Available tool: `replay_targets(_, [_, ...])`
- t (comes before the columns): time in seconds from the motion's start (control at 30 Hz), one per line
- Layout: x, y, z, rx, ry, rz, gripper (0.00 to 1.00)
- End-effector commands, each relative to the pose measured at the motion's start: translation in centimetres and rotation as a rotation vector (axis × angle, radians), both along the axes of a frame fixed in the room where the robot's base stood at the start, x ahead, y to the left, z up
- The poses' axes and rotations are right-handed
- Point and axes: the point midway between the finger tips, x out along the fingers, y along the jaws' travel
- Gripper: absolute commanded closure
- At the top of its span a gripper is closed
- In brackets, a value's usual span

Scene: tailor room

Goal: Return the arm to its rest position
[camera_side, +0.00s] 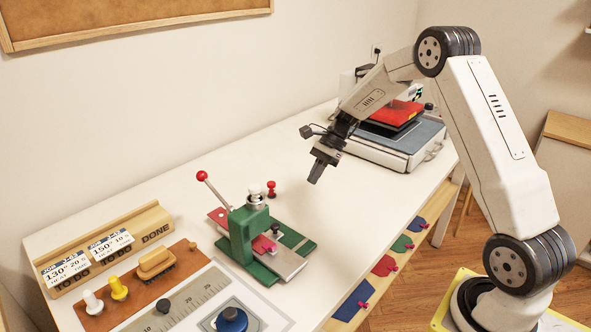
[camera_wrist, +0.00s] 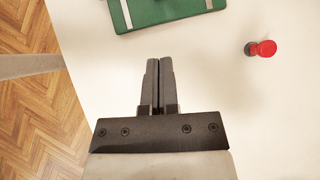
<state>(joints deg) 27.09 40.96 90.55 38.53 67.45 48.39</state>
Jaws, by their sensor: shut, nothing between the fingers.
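My gripper (camera_side: 318,170) hangs over the middle of the white table (camera_side: 350,215), pointing down, with nothing in it. In the wrist view my gripper (camera_wrist: 158,62) has its two fingers together, shut and empty, above bare table top. My arm reaches in from the right, bent at the elbow above the table. The green press (camera_side: 250,235) with a red-knobbed lever stands to the left of the gripper, apart from it. Its green base (camera_wrist: 165,12) shows at the top of the wrist view.
A red stamp-like piece (camera_side: 271,188) stands behind the press; it also shows in the wrist view (camera_wrist: 262,48). A heat-press-like machine (camera_side: 400,145) with a red top stands behind my gripper. Job cards (camera_side: 110,240) and tools fill the near left. The table middle is clear.

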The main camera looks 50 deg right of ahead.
Motion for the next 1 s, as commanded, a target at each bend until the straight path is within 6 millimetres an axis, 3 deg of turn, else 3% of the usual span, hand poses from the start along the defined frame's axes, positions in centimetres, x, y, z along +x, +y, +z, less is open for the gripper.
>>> replay_targets(0.37, [-4.7, 4.9, 0.1, -0.264, -0.143, 0.379, 1.00])
replay_targets(1.0, [-16.5, 11.6, 0.1, -0.702, -0.553, 1.380, 1.00])
